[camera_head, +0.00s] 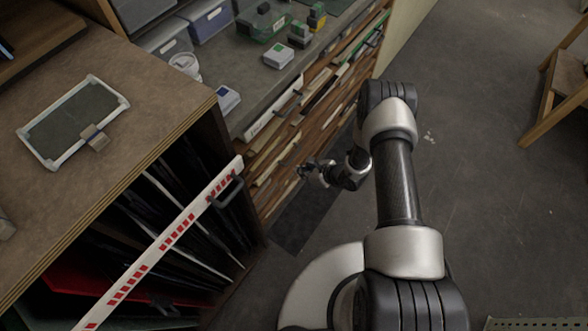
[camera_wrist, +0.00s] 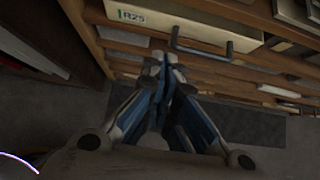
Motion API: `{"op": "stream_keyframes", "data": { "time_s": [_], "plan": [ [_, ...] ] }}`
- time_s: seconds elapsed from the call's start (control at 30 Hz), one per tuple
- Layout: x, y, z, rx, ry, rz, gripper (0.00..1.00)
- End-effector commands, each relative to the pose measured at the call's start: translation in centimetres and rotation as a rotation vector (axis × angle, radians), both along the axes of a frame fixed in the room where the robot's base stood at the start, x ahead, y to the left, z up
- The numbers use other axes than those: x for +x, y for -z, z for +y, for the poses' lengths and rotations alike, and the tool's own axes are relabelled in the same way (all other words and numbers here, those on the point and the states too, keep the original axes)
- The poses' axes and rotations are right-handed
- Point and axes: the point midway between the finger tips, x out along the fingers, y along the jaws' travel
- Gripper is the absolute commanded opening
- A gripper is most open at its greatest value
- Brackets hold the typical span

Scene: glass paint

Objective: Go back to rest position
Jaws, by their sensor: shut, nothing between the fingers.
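My gripper (camera_head: 318,172) is at the end of my folded arm, in the middle of the head view, in front of the drawer fronts. In the wrist view my gripper (camera_wrist: 165,62) points toward the shelved drawers, and its fingers are together with nothing between them. The drawer handle (camera_wrist: 205,50) appears just beyond the fingertips in that view. I cannot tell from these frames how close the fingertips are to it.
A wooden cabinet (camera_head: 180,95) with a framed dark panel (camera_head: 72,118) on top stands at left. A red-marked white strip (camera_head: 178,232) crosses its open front. A grey counter (camera_head: 240,62) holds boxes. Open floor (camera_head: 490,180) lies to the right, with a wooden stool (camera_head: 562,85) farther off.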

Motion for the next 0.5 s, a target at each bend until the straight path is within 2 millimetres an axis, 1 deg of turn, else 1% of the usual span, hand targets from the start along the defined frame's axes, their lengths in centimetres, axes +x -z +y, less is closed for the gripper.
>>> {"op": "stream_keyframes", "data": {
  "time_s": [0.03,0.1,0.4,0.47,0.5],
  "plan": [
    [-0.2,-0.5,-0.3,0.0,0.001,0.001,0.0],
    [-0.5,-0.7,-0.6,0.0,0.0,0.0,0.0],
    [-0.6,-0.9,-0.7,0.0,-0.001,-0.002,0.0],
    [-0.3,-1.5,-0.6,0.0,-0.011,-0.01,0.0],
    [0.1,-2.3,-0.5,0.001,-0.027,-0.022,0.0]
  ]
}}
